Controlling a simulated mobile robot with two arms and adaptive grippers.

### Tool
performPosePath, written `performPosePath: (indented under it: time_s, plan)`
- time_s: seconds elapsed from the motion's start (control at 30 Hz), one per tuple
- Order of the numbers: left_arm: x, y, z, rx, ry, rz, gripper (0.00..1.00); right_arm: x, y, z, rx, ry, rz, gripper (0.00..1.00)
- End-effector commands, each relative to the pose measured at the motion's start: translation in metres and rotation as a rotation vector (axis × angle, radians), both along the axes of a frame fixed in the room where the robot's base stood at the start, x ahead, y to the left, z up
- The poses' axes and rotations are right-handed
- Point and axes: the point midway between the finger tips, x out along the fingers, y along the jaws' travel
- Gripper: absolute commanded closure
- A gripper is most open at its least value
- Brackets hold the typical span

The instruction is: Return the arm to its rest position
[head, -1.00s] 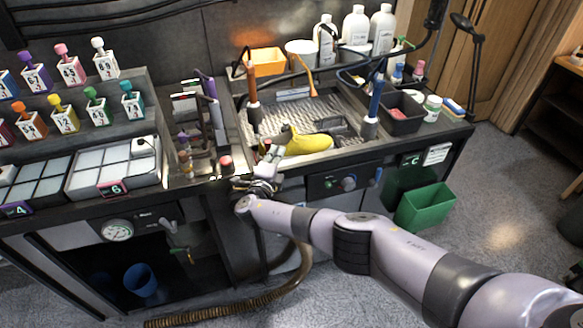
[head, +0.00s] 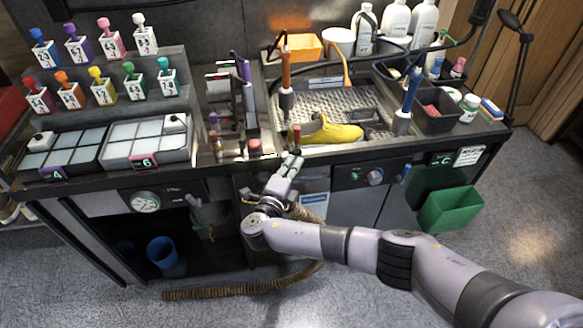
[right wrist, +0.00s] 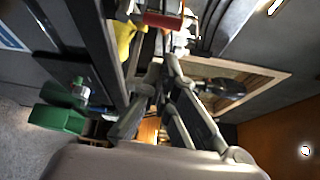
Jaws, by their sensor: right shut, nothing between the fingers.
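My right arm comes in from the lower right of the head view. Its gripper (head: 291,165) is shut and empty, pointing up at the front edge of the workbench (head: 205,172), beside the sink area. It also shows in the right wrist view (right wrist: 158,68), with nothing between the fingers. My left gripper is not in view.
Labelled stamp-like bottles (head: 100,97) stand on the left shelf. A green bin (head: 450,209) hangs at the bench's right front. A brown hose (head: 235,294) lies on the floor below my arm. A blue bucket (head: 162,252) sits under the bench.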

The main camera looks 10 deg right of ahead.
Motion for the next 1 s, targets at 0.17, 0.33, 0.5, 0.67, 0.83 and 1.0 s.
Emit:
performPosePath:
  time_s: [0.17, 0.33, 0.5, 0.67, 0.83, 1.0]
  plan:
    - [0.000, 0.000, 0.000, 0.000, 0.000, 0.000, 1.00, -0.011, 0.005, 0.001, 0.001, 0.000, -0.001, 1.00]
    - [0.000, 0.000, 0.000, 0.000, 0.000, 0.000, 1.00, -0.012, 0.006, 0.001, 0.000, 0.000, -0.002, 1.00]
    - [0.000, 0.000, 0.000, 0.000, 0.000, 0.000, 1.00, -0.012, 0.006, 0.001, 0.000, 0.000, -0.002, 1.00]
    - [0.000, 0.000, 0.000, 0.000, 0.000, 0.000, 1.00, -0.012, 0.006, 0.001, 0.001, 0.000, -0.002, 1.00]
    - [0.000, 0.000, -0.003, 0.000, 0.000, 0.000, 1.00, -0.016, 0.000, -0.027, 0.103, 0.024, -0.016, 1.00]
    - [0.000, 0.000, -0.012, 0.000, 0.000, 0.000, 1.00, -0.041, -0.019, -0.127, 0.511, 0.088, -0.124, 1.00]
